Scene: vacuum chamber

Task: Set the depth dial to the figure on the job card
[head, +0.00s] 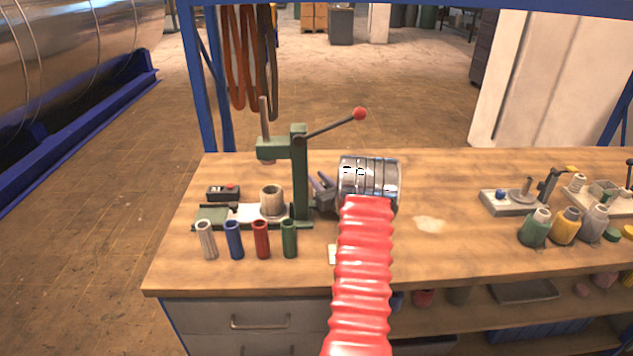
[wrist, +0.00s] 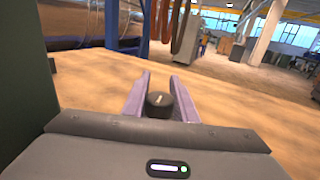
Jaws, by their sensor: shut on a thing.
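The green press (head: 298,175) stands on the left part of the bench, with a lever ending in a red ball. My gripper (head: 322,184) is just right of its column, low over the bench. In the wrist view, my gripper's purple fingers (wrist: 161,84) are shut on a dark round knob (wrist: 158,105) with a short pale mark on its face. This appears to be the depth dial; no scale or figure is readable. In the head view my gripper and wrist hide it. A small white card (head: 332,254) lies by the bench front, partly behind my red-sleeved arm; its writing is unreadable.
Several coloured tubes (head: 262,239) stand in front of the press. A pale cylinder (head: 271,200) stands on its base, and a black box with a red button (head: 223,192) lies behind. Bottles (head: 566,225) stand at the right. The bench between is mostly clear.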

